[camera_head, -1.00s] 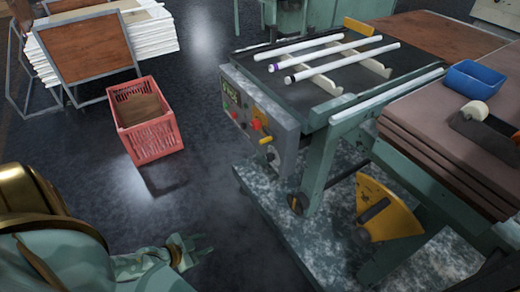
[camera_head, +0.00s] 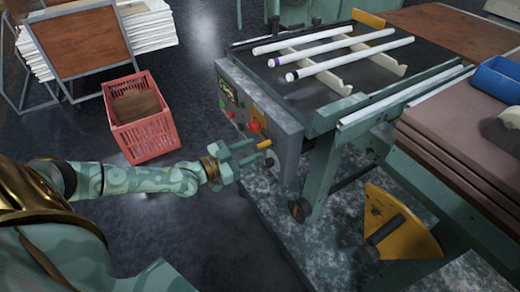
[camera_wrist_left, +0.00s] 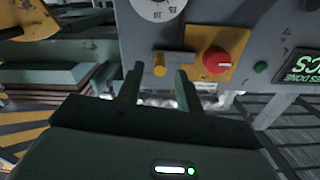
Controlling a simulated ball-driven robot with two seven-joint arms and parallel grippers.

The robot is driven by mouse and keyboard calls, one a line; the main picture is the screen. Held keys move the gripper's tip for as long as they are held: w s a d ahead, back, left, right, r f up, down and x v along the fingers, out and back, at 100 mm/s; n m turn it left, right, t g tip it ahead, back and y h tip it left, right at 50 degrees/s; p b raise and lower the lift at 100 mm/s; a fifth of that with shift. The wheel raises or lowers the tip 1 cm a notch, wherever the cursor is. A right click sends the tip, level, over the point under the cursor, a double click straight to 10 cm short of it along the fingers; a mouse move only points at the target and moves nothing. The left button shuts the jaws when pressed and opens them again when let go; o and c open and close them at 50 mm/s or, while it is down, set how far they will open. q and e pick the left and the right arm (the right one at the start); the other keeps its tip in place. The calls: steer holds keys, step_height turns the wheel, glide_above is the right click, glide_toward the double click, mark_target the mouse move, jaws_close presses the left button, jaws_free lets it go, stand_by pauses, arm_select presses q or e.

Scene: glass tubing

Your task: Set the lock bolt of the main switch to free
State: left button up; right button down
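The grey control panel (camera_head: 285,140) is on the front of the machine. It carries a red knob (camera_head: 253,126), which in the left wrist view (camera_wrist_left: 221,63) sits on an orange plate (camera_wrist_left: 203,42). A short yellow peg (camera_wrist_left: 160,64), seemingly the lock bolt, sticks out beside the plate; it also shows in the head view (camera_head: 264,144). My left gripper (camera_head: 252,151) is close to the panel. In the left wrist view its fingers (camera_wrist_left: 160,77) are open, with the peg appearing between their tips; contact cannot be told. My right gripper is out of view.
A green button (camera_wrist_left: 261,67) and a lit display (camera_wrist_left: 300,64) are near the red knob. White glass tubes (camera_head: 335,50) lie on supports atop the machine. A red crate (camera_head: 142,120) stands on the floor left of the machine. Open floor lies before the panel.

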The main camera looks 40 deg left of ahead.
mark_target(258, 147)
arm_select(q)
steer(key=shift+x, duration=1.25)
steer(key=shift+w+d+b, duration=0.15)
steer(key=shift+w+b, duration=0.15)
jaws_close()
steer(key=d+p, duration=0.1)
steer(key=s+d+p, duration=0.1)
steer(key=d+p, duration=0.1)
steer(key=shift+s+d+r, duration=0.1)
steer(key=shift+s+r, duration=0.1)
steer(key=shift+r, duration=0.1)
steer(key=shift+s+d+f, duration=0.1)
steer(key=shift+d+f, duration=0.05)
steer(key=shift+d, duration=0.05)
steer(key=shift+f, duration=0.15)
jaws_free()
